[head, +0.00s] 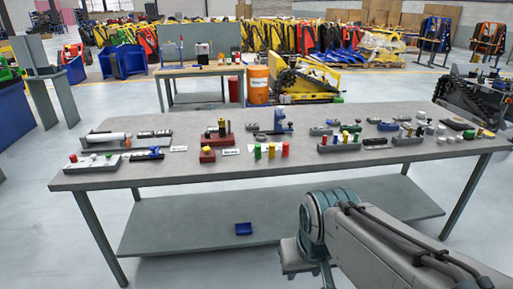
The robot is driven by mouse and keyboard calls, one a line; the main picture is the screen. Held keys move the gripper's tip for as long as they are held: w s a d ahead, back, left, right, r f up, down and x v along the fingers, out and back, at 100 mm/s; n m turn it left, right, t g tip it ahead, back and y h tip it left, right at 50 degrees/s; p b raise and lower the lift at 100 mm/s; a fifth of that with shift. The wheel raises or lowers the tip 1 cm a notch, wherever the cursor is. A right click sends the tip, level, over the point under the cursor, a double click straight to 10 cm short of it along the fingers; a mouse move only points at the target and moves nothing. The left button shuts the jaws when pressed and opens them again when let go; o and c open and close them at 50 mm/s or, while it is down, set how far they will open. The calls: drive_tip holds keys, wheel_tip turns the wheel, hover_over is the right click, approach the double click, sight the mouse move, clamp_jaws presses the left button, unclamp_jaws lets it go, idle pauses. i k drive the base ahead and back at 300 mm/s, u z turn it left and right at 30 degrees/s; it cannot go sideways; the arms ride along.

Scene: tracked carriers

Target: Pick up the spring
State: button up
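I cannot make out a spring for certain among the small parts on the grey workbench (190,178). The parts are too small to tell apart at this distance. They include a white and grey cylinder unit (108,138), a dark red block with a yellow top (207,153), and a group of green, yellow and red cylinders (271,151). My arm shows at the lower right, in front of the bench and apart from the parts. Its near links run down out of the picture, and my gripper is not in view.
Yellow machinery (305,80) is farther back.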

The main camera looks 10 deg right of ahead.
sight(258, 152)
drive_tip(key=k, duration=0.65)
drive_tip(key=z, duration=0.6)
drive_tip(key=i, duration=2.15)
drive_tip(key=u, duration=1.15)
drive_tip(key=i, duration=0.35)
drive_tip(key=u, duration=0.05)
